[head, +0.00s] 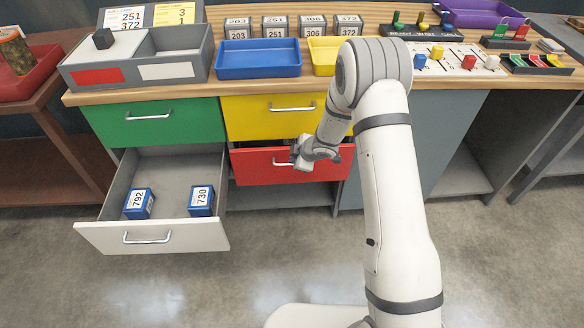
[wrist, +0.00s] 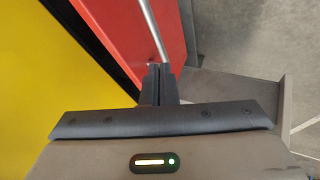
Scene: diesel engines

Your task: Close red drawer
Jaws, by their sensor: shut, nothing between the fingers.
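The red drawer (head: 255,165) is below the yellow drawer in the head view. Its front stands slightly forward of the cabinet, with a dark gap along its top edge. My gripper (head: 303,161) is at the drawer's metal handle (head: 281,162), near the middle of the front. In the wrist view, the fingers of my gripper (wrist: 158,72) are together at the end of the handle bar (wrist: 152,28), in front of the red face (wrist: 115,30). Nothing shows between them. I cannot tell whether they touch the handle. My arm hides part of the drawer's right side.
A white-fronted drawer (head: 150,237) stands far open at left, holding two blue blocks labelled 792 (head: 138,203) and 730 (head: 201,201). The green drawer (head: 150,120) and yellow drawer (head: 262,116) look shut. Trays and blocks stand on the wooden worktop (head: 215,88). The floor in front is clear.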

